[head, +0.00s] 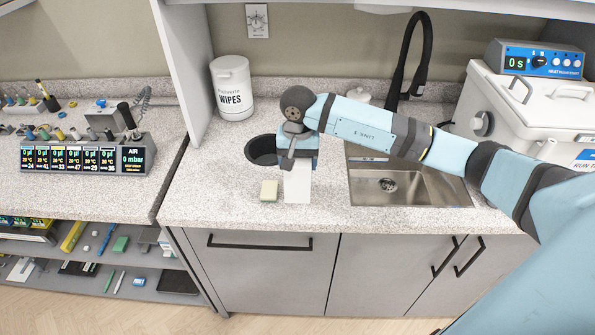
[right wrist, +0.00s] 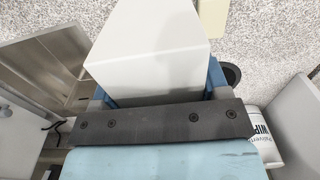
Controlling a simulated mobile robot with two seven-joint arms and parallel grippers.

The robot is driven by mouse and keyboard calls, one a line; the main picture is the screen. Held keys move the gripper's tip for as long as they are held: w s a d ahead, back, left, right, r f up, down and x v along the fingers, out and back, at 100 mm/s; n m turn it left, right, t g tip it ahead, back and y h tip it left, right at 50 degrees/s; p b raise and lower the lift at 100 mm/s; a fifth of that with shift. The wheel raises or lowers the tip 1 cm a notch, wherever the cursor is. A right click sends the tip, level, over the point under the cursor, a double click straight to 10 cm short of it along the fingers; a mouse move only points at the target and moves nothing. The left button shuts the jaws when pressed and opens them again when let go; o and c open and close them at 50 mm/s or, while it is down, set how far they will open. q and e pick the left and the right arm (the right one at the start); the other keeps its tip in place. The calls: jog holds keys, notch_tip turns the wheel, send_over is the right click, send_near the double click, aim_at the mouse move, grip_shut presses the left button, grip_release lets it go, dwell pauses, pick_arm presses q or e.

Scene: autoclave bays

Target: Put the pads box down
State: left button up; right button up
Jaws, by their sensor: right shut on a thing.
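The pads box is a plain white block (head: 297,187) at the front part of the speckled counter, left of the sink. My right gripper (head: 299,164) comes down on it from above and is shut on its upper part. In the right wrist view the white box (right wrist: 150,48) sits between the blue fingers of the gripper (right wrist: 160,88). The box looks upright. Its lower end is at or just above the counter (head: 225,200); I cannot tell whether it touches. My left gripper is not in view.
A pale yellow sponge-like block (head: 269,190) lies just left of the box. A dark round opening (head: 261,150) is behind it. The steel sink (head: 410,188) is to the right and a wipes tub (head: 232,90) at the back. The counter's front left is clear.

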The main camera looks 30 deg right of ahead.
jog(key=shift+f, duration=2.55)
jog(key=o, duration=1)
